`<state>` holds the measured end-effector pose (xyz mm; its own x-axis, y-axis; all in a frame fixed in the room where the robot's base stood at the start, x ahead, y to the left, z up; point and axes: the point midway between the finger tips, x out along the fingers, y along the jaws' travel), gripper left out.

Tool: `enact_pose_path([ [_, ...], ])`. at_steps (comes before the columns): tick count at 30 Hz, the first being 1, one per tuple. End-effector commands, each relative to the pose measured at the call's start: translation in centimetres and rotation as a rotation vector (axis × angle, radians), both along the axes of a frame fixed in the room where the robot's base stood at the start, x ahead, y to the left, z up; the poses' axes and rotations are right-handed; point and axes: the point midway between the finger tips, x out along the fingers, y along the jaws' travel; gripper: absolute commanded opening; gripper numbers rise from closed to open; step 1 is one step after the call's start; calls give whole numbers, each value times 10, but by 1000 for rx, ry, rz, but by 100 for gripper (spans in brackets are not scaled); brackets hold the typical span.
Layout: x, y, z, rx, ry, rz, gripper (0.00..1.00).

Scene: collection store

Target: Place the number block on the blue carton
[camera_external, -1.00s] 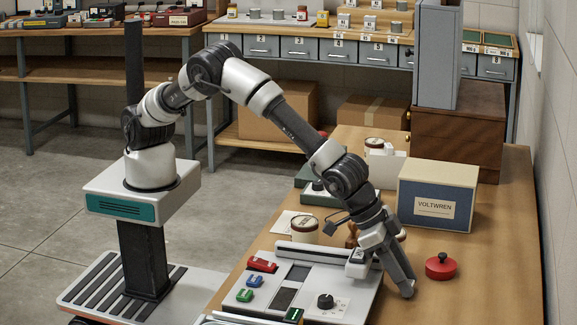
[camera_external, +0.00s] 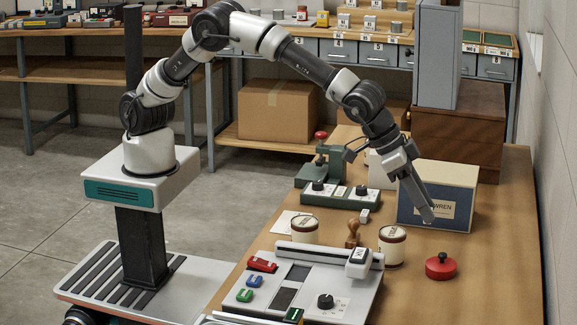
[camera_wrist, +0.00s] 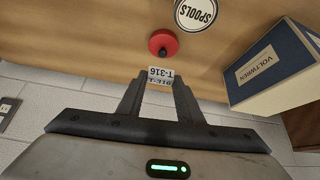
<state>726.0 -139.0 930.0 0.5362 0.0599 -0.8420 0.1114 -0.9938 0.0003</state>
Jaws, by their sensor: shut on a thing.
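The number block (camera_wrist: 159,73) is a small white piece marked T-316, held between my fingertips in the wrist view. In the external view I cannot make it out clearly. My gripper (camera_external: 428,216) is shut on the block, pointing down in front of the blue carton (camera_external: 462,218) and covering part of its label. The carton is a blue box with a cream upper part, labelled VOLTWREN, and looks closed. In the wrist view the carton (camera_wrist: 285,82) lies to the right, apart from my gripper (camera_wrist: 159,80).
A red round knobbed piece (camera_external: 441,266) and a SPOOLS tin (camera_external: 392,247) stand near the carton. A wooden stamp (camera_external: 353,234), another tin (camera_external: 305,230) and a grey panel device (camera_external: 325,285) are on the bench. A brown chest (camera_external: 460,130) stands behind the carton.

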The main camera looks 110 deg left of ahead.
Motion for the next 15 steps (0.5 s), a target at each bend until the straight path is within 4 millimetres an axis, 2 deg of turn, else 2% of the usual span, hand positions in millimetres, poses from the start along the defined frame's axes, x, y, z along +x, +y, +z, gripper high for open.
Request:
enact_pose_path([
  [1,3,32,18,-1,-1,39,11],
  [9,-1,170,66,-1,-2,208,11],
  [12,-8,213,80,-1,-1,261,11],
  [15,-15,246,91,0,-2,301,11],
])
